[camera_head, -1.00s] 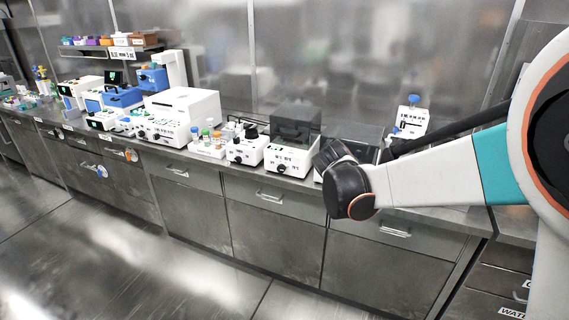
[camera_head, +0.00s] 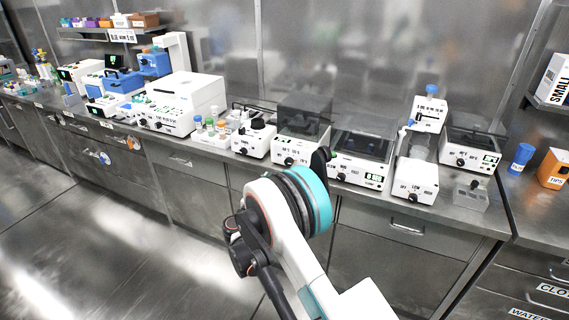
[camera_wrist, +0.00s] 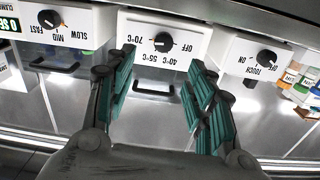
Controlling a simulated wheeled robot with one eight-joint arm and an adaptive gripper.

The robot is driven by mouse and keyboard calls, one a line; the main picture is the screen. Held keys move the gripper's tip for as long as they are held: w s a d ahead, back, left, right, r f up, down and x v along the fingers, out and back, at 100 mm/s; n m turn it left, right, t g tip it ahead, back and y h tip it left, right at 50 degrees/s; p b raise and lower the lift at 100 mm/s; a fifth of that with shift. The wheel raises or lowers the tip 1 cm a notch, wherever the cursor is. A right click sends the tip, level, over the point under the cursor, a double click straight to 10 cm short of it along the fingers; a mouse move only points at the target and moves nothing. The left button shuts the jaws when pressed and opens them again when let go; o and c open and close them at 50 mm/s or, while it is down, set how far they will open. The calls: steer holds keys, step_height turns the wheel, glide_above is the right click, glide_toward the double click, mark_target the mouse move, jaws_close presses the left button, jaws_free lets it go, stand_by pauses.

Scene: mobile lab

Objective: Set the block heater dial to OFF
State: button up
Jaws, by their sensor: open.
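The block heater (camera_head: 296,150) is a white box with a smoky clear lid, standing on the bench in the head view. Its white front (camera_wrist: 150,27) is upside down at the top middle of the wrist view, marked OFF, 40°C, 55°C and 70°C. Its black dial (camera_wrist: 163,42) has an orange mark; I cannot tell surely which label it points to. My gripper (camera_wrist: 162,60) is open, its teal-padded fingers reaching toward the heater front either side of the dial, with nothing between them. In the head view my arm hides most of the gripper.
A shaker with SLOW, MID and FAST dial (camera_wrist: 50,19) stands on one side of the heater, a mixer with a TOUCH/ON dial (camera_wrist: 243,51) on the other. More instruments (camera_head: 182,105) line the bench. Steel drawers lie below; the floor (camera_head: 90,240) is open.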

mark_target(288, 164)
steer(key=b+x, duration=0.1)
steer(key=x, duration=0.3)
steer(key=b+x, duration=0.1)
steer(key=x, duration=0.3)
steer(key=b+x, duration=0.2)
steer(key=x, duration=0.2)
steer(key=shift+w+a+f, duration=0.15)
steer(key=shift+w+f, duration=0.1)
steer(key=shift+w, duration=0.05)
steer(key=shift+w+r, duration=0.1)
steer(key=shift+w, duration=0.4)
steer(key=c, duration=1.1)
